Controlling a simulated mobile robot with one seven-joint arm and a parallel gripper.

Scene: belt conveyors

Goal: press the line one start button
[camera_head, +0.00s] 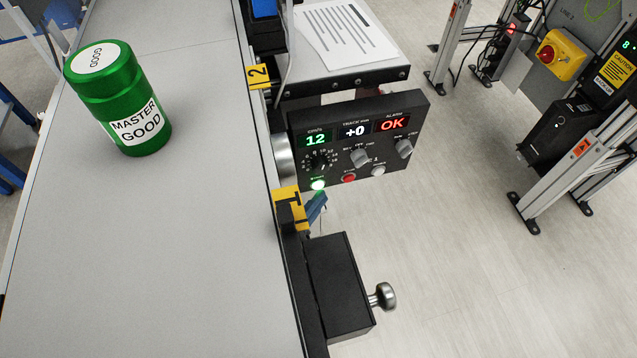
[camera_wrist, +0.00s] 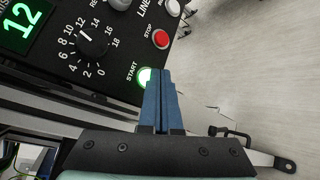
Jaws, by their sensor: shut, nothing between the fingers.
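The control panel (camera_head: 358,138) is a black box on the belt's right side, with displays reading 12, +0 and OK. Its green START button (camera_head: 318,184) is lit at the lower left. In the wrist view the START button (camera_wrist: 144,75) glows beside the tips of my gripper (camera_wrist: 159,72), which hide its right part. My gripper's blue fingers are together and empty. In the head view my gripper (camera_head: 321,197) shows just below the button, partly hidden by a yellow marker. I cannot tell whether the tips touch the button.
The red STOP button (camera_head: 348,178) is right of START; it also shows in the wrist view (camera_wrist: 160,39). A speed dial (camera_wrist: 91,41) is nearby. A green MASTER GOOD jar (camera_head: 120,100) stands on the grey belt (camera_head: 150,250). A black box with a knob (camera_head: 382,296) juts out below.

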